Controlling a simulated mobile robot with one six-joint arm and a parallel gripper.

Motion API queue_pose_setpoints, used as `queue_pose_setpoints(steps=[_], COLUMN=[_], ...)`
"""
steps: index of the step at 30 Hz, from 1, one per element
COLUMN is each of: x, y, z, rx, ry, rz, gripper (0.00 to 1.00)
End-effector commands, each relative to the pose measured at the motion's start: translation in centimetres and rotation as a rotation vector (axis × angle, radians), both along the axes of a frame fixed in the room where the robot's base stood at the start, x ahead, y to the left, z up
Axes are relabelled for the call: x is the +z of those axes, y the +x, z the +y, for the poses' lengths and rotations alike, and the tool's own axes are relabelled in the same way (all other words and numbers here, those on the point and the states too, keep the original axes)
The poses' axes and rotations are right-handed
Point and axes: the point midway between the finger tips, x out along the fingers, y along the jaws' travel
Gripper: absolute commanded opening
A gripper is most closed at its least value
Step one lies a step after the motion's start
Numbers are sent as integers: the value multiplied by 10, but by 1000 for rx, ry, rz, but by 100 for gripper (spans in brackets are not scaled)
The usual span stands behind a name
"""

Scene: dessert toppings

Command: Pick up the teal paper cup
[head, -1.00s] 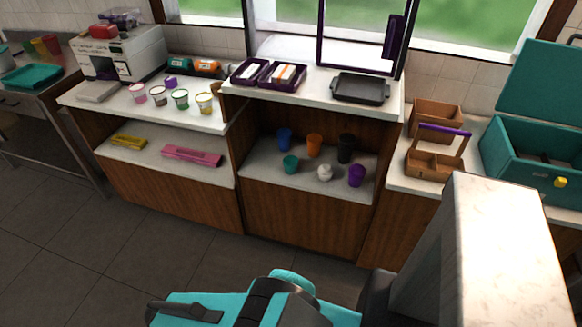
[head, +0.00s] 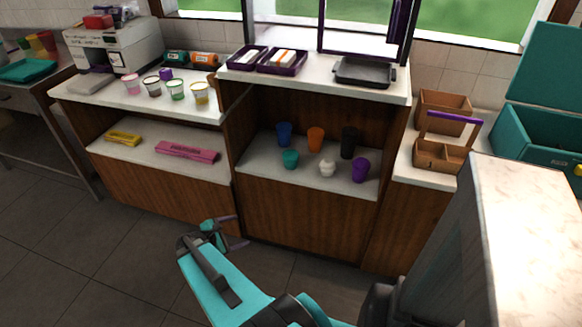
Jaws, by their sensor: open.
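The teal paper cup (head: 291,159) stands upright on the lower shelf (head: 261,177) of the middle cabinet, at the front left of a group of cups. A blue cup (head: 284,134) stands behind it and a white item (head: 327,168) stands to its right. My gripper (head: 238,232) is in front of the cabinet, lower than the shelf and to the left of the teal cup. Its fingers are apart and empty, and it touches nothing that I can see.
An orange cup (head: 315,139), a black cup (head: 349,142) and a purple cup (head: 360,169) share the shelf. The countertop (head: 317,87) overhangs it, with a grey tray (head: 364,72) on top. A wooden caddy (head: 441,153) stands right. The floor in front is clear.

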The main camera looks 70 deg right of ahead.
Motion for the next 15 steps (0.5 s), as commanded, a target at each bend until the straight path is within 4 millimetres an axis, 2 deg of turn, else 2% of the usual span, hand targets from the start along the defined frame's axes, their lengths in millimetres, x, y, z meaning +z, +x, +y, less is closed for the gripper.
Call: queue_pose_setpoints(steps=[1,6,15], x=[0,29,86], y=[-2,-13,-46], z=[-23,-94,-199], rx=[21,109,227], ry=[-36,-164,-359], rz=[29,163,471], gripper=[76,76,76])
